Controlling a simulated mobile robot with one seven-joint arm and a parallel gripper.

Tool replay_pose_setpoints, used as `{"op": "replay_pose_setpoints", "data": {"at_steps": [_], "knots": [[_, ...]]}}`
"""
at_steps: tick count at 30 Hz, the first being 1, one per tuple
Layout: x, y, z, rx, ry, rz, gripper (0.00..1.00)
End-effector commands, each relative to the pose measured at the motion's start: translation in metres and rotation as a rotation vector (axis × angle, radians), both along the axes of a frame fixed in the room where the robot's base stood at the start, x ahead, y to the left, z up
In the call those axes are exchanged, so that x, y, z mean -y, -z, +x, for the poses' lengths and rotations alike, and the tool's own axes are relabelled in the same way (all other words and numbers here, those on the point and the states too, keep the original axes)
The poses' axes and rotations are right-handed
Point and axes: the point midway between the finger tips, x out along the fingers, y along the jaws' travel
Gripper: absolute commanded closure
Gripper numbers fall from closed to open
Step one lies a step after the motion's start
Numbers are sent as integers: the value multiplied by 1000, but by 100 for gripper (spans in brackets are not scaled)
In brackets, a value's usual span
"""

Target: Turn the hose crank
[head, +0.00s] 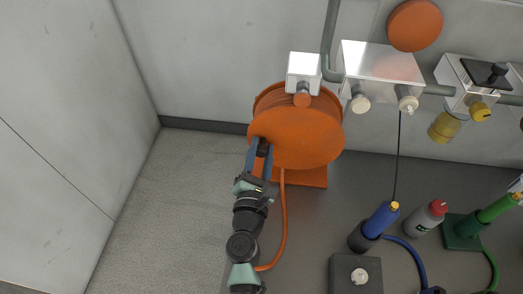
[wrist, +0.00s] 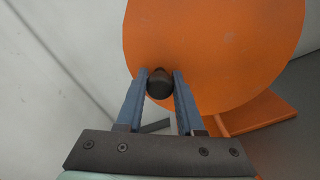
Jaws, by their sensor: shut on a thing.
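The orange hose reel (head: 300,138) stands against the back wall at the middle of the head view, and its round orange face (wrist: 210,50) fills the upper part of the wrist view. The crank's black knob (wrist: 160,83) sits at the lower left part of that face; it also shows in the head view (head: 263,148). My gripper (head: 262,150) is at the reel's left side, and its blue fingers are shut on the knob, one on each side. In the wrist view my gripper (wrist: 160,82) has the knob between its fingertips. The crank's arm is hidden or cannot be made out.
An orange hose (head: 284,215) hangs from the reel. A blue cylinder (head: 381,219), a white bottle with a red cap (head: 430,215) and a green cylinder (head: 498,207) stand to the right. A dark block (head: 355,275) is at the front. Metal boxes (head: 382,62) are on the wall. The left floor is clear.

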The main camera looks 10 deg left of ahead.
Motion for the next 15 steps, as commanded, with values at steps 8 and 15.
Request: {"op": "replay_pose_setpoints", "data": {"at_steps": [8, 15], "knots": [[-1, -2, 0, 1, -2, 16, 100], [-1, -1, 0, 1, -2, 15, 60]]}}
